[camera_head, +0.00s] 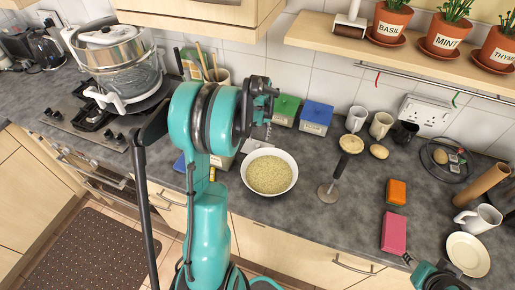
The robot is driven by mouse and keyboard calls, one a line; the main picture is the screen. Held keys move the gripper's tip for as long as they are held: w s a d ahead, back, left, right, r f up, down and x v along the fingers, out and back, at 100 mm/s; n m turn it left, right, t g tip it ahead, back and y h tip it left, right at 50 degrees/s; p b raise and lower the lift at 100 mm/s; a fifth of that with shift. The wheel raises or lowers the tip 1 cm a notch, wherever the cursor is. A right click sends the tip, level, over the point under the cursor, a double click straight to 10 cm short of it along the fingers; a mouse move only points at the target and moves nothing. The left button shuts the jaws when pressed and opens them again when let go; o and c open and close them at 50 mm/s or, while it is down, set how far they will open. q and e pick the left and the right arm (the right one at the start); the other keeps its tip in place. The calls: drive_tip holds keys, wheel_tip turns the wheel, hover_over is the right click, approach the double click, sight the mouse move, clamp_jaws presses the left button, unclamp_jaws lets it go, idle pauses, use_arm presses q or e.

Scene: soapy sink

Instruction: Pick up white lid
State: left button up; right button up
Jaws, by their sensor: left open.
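A whitish lid (106,36) with a raised handle lies at the top of a stack of steel and glass pots (132,75) on the hob at the left. My left gripper (264,98) is dark and open, at the end of the large teal arm in the middle of the view. It is well to the right of the lid, above the counter behind the bowl, and I see nothing held in it. Part of my right arm shows at the bottom right corner, with a small dark gripper part (409,259); its jaws are not clear.
A white bowl of grain (269,172) stands on the counter near my left arm. Blue (316,117) and green (286,109) boxes stand behind it. A shelf with potted herbs (391,20) hangs at upper right. An overhead cupboard (205,14) is above the counter.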

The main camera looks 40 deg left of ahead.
sight(258, 145)
use_arm(q)
drive_tip(key=f, duration=0.3)
drive_tip(key=f+b, duration=0.1)
drive_tip(key=f, duration=0.2)
drive_tip(key=shift+w+a+f, duration=0.1)
drive_tip(key=shift+a, duration=0.1)
clamp_jaws()
